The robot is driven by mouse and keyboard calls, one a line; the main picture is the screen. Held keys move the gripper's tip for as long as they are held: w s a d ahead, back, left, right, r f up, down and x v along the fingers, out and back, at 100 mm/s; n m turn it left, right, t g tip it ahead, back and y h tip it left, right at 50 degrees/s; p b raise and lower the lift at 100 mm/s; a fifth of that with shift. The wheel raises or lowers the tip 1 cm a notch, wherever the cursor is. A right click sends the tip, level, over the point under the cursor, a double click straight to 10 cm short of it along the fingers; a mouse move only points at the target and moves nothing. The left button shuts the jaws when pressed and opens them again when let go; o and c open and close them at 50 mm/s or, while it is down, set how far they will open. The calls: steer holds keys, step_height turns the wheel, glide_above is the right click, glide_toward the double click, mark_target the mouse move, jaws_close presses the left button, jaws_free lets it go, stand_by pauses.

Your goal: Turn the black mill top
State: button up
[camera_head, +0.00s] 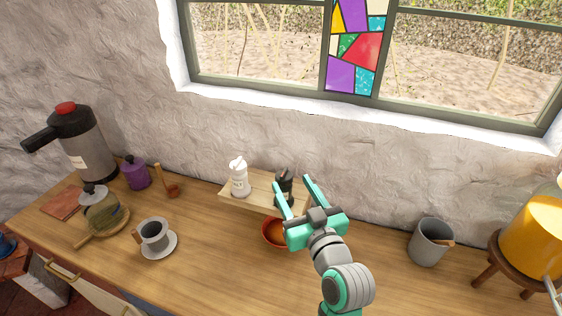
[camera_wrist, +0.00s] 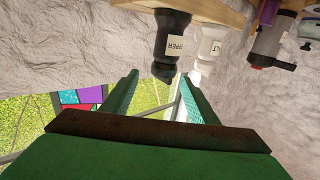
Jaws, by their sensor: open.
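The black mill (camera_head: 284,174) stands upright on a small wooden stand against the wall. It also shows upside down in the wrist view, with a "PEPPER" label on its body (camera_wrist: 168,42) and its black top (camera_wrist: 163,71) towards my gripper. My gripper (camera_head: 292,181) is open, its green fingers pointing at the mill. In the wrist view the mill top lies in the gap at the fingertips (camera_wrist: 158,76), with space on both sides. I see no contact. In the head view a finger partly hides the mill.
A white salt mill (camera_head: 239,178) stands left of the black mill on the wooden stand (camera_head: 262,182). An orange-red bowl (camera_head: 272,235) sits in front, partly behind my gripper. A grey mug (camera_head: 428,240) is to the right. A cup on a saucer (camera_head: 160,250) is to the left.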

mark_target(287, 173)
steer(key=shift+a+x, duration=0.15)
steer(key=shift+x, duration=2.2)
steer(key=shift+a+x, duration=0.1)
steer(key=shift+x, duration=2.25)
steer(key=shift+s, duration=0.1)
steer(key=c, duration=1.1)
steer(key=shift+m+h, duration=0.4)
steer(key=shift+h, duration=0.2)
steer(key=m+h, duration=0.1)
steer(key=h, duration=0.1)
steer(key=d+m+t+h, duration=0.1)
steer(key=m+h, duration=0.1)
steer(key=shift+h, duration=0.4)
steer(key=m+h, duration=0.2)
steer(key=h, duration=0.1)
steer(key=d+m+g+h, duration=0.1)
steer(key=m+h, duration=0.1)
steer(key=h, duration=0.1)
steer(key=shift+d+m+h, duration=0.15)
steer(key=shift+m+h, duration=0.15)
steer(key=shift+h, duration=0.1)
steer(key=shift+s+d+m+g+h, duration=0.15)
steer(key=shift+d+m+g+h, duration=0.2)
steer(key=shift+m+g+h, duration=0.6)
steer(key=shift+s+d+m+g+h, duration=0.15)
steer(key=shift+d+m+g+h, duration=0.2)
steer(key=shift+m+h, duration=0.7)
